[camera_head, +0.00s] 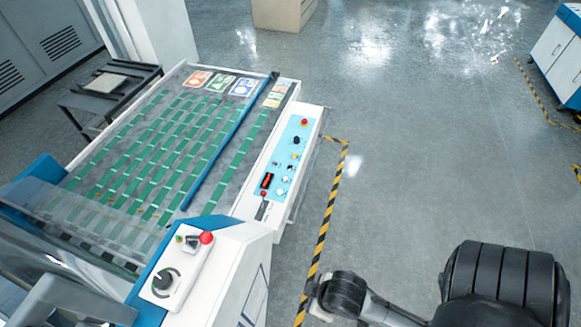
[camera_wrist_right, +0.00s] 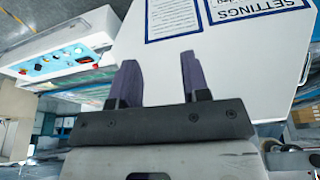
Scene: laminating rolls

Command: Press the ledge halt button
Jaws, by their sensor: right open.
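A long white side ledge (camera_head: 250,206) carries a light-blue control panel (camera_head: 286,165) with knobs and small buttons. A red button (camera_head: 304,122) sits at its far end, and a smaller red one (camera_head: 263,194) near its close end. Another red button (camera_head: 206,238) stands on the nearer control box (camera_head: 180,262), beside a small green button and above a black dial. My right gripper (camera_wrist_right: 158,82) is open and empty in the wrist view, facing the white machine side. The blue panel (camera_wrist_right: 62,60) shows left of its fingers, apart from them. My left gripper is not in view.
The white machine side (camera_wrist_right: 230,65) has a label reading SETTINGS (camera_wrist_right: 262,8). A clear cover (camera_head: 70,235) lies over the bed of green strips. Yellow-black floor tape (camera_head: 325,220) runs beside the ledge. The grey floor (camera_head: 430,140) to the right is open.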

